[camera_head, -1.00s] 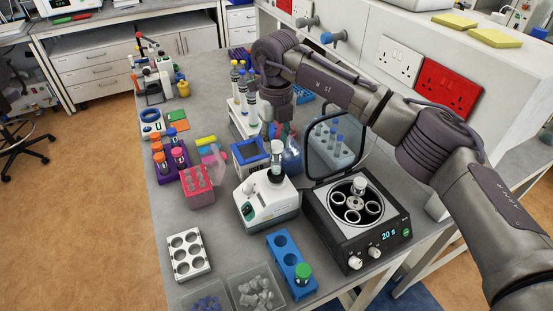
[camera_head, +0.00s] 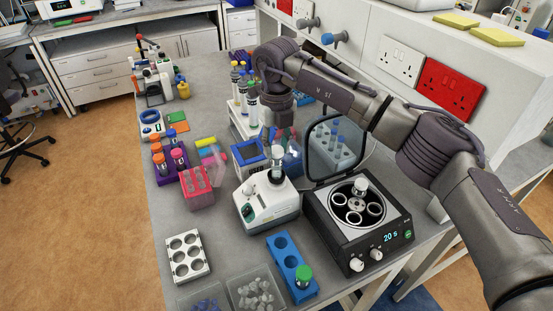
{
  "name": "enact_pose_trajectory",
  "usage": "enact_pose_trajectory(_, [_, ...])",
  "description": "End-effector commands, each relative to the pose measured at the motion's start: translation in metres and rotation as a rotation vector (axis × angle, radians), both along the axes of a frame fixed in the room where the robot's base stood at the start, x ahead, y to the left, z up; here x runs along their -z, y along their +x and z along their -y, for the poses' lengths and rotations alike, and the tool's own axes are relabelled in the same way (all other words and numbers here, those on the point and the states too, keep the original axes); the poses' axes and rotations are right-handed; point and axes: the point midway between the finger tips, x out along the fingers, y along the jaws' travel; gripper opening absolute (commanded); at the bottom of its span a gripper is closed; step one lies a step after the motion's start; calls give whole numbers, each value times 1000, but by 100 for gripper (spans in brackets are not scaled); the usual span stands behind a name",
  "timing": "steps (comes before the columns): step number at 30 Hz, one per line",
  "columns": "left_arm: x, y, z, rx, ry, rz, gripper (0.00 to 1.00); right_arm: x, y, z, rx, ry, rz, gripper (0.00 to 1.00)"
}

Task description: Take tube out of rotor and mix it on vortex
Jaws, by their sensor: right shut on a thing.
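The vortex mixer (camera_head: 268,208), a white and grey box, stands mid-bench. My right gripper (camera_head: 280,142) points down just above and behind its top. It is shut on a tube (camera_head: 277,166), which shows only as a small, pale shape at the mixer's cup. I cannot tell whether the tube touches the cup. The fingers are mostly hidden and blurred into the background. The black centrifuge (camera_head: 358,235) stands to the right with its lid raised. Its rotor (camera_head: 354,206) shows several round openings and a pale central knob. My left gripper is out of view.
A white rack of tall bottles (camera_head: 243,122) and a blue-rimmed box (camera_head: 250,153) stand behind the mixer. Pink and purple tube racks (camera_head: 198,192) are at left. A blue rack with a green-capped tube (camera_head: 303,275) stands in front. The bench at front left is partly clear.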

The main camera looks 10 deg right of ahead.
Motion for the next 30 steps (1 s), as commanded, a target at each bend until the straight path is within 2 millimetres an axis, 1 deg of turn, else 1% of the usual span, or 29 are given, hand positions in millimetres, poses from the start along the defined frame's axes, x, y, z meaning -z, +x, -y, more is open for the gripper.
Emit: enact_pose_trajectory(30, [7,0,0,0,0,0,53,8,0,0,0,0,0,12])
